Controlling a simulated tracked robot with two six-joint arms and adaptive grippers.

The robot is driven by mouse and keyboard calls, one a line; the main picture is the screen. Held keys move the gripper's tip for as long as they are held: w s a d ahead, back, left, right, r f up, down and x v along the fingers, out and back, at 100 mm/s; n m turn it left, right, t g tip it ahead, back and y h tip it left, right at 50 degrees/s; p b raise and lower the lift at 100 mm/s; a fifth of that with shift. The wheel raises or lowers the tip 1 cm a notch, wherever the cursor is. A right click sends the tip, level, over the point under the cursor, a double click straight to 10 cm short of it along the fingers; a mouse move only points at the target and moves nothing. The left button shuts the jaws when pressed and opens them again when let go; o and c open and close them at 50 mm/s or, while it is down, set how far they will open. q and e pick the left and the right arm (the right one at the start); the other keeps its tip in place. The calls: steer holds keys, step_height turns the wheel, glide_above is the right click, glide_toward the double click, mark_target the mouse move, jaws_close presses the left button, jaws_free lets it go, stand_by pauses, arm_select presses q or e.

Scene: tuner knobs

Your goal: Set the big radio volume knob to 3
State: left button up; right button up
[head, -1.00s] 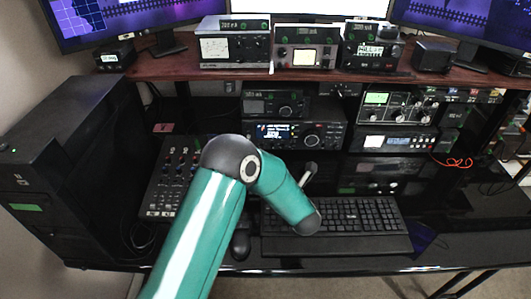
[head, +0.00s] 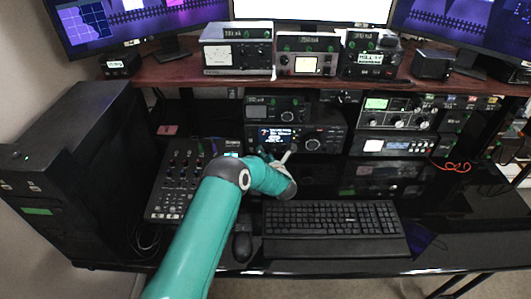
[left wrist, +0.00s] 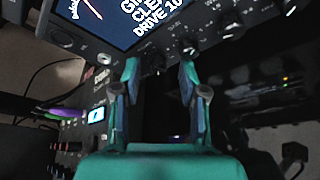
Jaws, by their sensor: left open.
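The big radio (head: 295,138) sits under the shelf, with a lit screen and a large round dial (head: 312,143) at its right. In the left wrist view, its tilted screen (left wrist: 135,22) and several small dark knobs (left wrist: 190,45) fill the top. I cannot read a knob label or scale, nor tell which knob is the volume knob. My left gripper (head: 284,158) is at the radio's lower front edge. In the left wrist view my left gripper (left wrist: 160,68) is open, its fingertips apart just below the radio's lower row of knobs. I cannot tell whether it touches one. My right gripper is not in view.
A smaller radio (head: 275,107) sits on top of the big one. A mixer panel (head: 183,178) lies to the left, a keyboard (head: 333,216) and a mouse (head: 242,245) in front. More radio units (head: 393,144) stand to the right. The glossy desk is clear between them and the keyboard.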

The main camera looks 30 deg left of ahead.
arm_select(q)
steer(key=shift+w+a+f, duration=0.1)
steer(key=shift+w+a, duration=0.1)
jaws_close()
stand_by(0.3)
steer(key=shift+d+f+m+b, duration=0.1)
steer(key=shift+f+m+b, duration=0.15)
steer(key=shift+b, duration=0.55)
steer(key=m+b, duration=0.1)
steer(key=b, duration=0.2)
steer(key=m+y+b, duration=0.1)
steer(key=b, duration=0.2)
steer(key=m+y+b, duration=0.1)
steer(key=m+b, duration=0.1)
steer(key=b, duration=0.1)
steer(key=shift+d+f, duration=0.1)
steer(key=shift+f, duration=0.2)
steer(key=shift+r+m+y+b, duration=0.15)
steer(key=shift+m+y+b, duration=0.45)
steer(key=shift+b, duration=0.45)
